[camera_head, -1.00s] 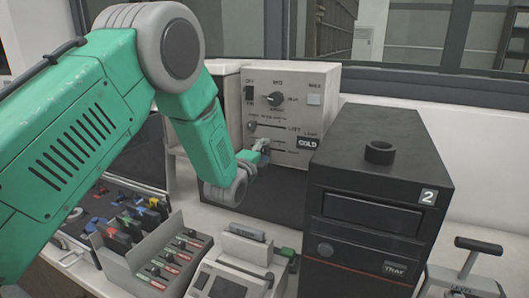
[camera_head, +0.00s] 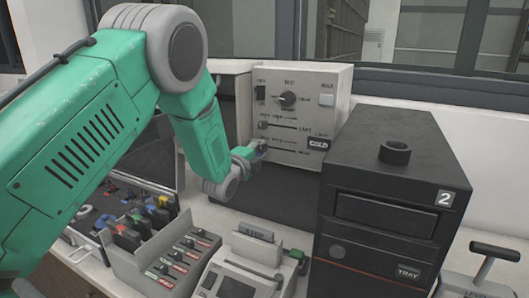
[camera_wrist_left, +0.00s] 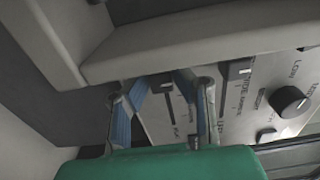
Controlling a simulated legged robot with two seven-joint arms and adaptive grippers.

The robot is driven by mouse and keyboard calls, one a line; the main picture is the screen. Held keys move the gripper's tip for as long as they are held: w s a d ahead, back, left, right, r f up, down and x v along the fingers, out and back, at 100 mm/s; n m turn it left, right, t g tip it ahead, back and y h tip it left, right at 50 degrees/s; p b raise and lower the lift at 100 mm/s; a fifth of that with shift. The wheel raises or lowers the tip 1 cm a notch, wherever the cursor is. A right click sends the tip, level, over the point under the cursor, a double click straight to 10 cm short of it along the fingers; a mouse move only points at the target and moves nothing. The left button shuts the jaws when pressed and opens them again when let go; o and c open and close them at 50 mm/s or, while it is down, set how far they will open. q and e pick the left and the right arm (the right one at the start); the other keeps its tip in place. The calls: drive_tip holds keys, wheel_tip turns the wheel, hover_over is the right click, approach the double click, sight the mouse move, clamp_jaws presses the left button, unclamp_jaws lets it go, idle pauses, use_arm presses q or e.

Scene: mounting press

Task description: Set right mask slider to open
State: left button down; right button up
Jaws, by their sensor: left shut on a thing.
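The grey control panel (camera_head: 335,115) stands behind the bench, with a round knob and two horizontal slider tracks. The upper slider, the left one (camera_head: 263,125), has its handle at the left end of its track. The lower slider, the right mask slider, is mostly hidden by my left gripper (camera_head: 257,150) in the head view. In the left wrist view, a dark slider handle (camera_wrist_left: 167,86) shows between the blue-padded fingers of my left gripper (camera_wrist_left: 160,100), which is shut on it. The other slider handle (camera_wrist_left: 240,70) and the knob (camera_wrist_left: 291,102) are at right. My right gripper is not in view.
A black press (camera_head: 385,190) marked 2 stands right of the panel. A lever (camera_head: 495,252) is at far right. A grey rack (camera_head: 150,262) with several coloured pieces and a small grey device (camera_head: 235,283) stand in front, below my left arm.

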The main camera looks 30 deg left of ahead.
use_arm(q)
drive_tip(key=c, duration=1.4)
unclamp_jaws()
drive_tip(key=shift+a+f, duration=0.1)
drive_tip(key=shift+f, duration=0.05)
drive_tip(key=shift+s, duration=0.25)
drive_tip(key=s, duration=1.1)
drive_tip(key=shift+s+d, duration=0.25)
drive_tip(key=shift+d, duration=0.1)
drive_tip(key=shift+f, duration=0.1)
